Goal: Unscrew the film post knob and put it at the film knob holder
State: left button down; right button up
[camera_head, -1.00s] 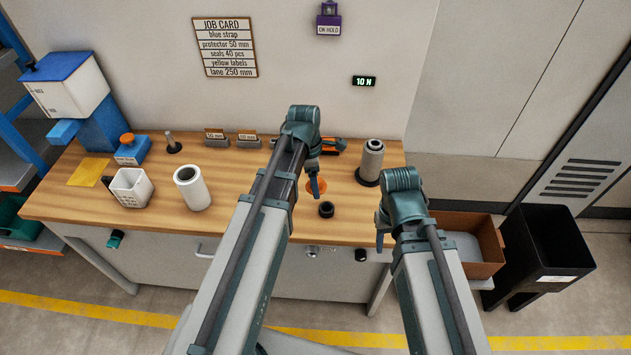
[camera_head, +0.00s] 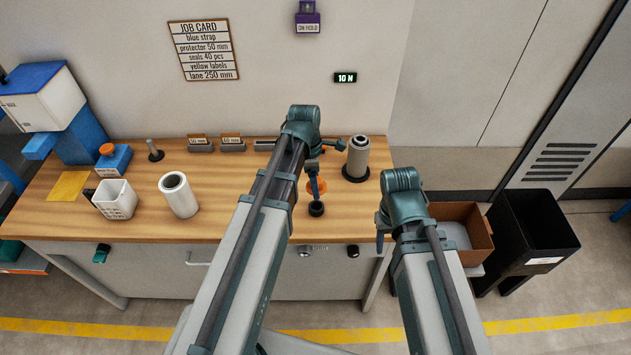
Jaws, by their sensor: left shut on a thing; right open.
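The film post (camera_head: 357,160) stands upright on a dark round base at the back right of the bench, with a grey roll around it. My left gripper (camera_head: 317,190) points down over the bench, left of and nearer than the post. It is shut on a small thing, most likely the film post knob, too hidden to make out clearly. A black ring-shaped piece (camera_head: 316,209) shows just below its tip and may be the film knob holder; I cannot tell whether they touch. My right gripper (camera_head: 380,242) is open, pointing down near the bench's right front corner.
A white roll (camera_head: 180,196), white basket (camera_head: 116,200) and blue box (camera_head: 114,161) stand on the left of the bench (camera_head: 235,205). A brown tray (camera_head: 478,241) and a black bin (camera_head: 540,235) are to the right. The bench middle is fairly clear.

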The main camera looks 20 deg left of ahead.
pick_arm(q)
jog(key=shift+f+b, duration=2.3)
jog(key=shift+f, duration=0.2)
jog(key=shift+f, duration=0.25)
jog(key=shift+f+b, duration=1.55)
jog(key=shift+b, duration=0.2)
grip_release()
jog(key=shift+r, duration=0.1)
jog(key=shift+r, duration=0.1)
jog(key=r+p, duration=0.4)
jog(key=a+r+p, duration=0.1)
jog(key=r+p, duration=0.8)
jog(key=p, duration=0.1)
jog(key=shift+a+r, duration=0.3)
jog(key=shift+a, duration=0.05)
jog(key=shift+f, duration=0.1)
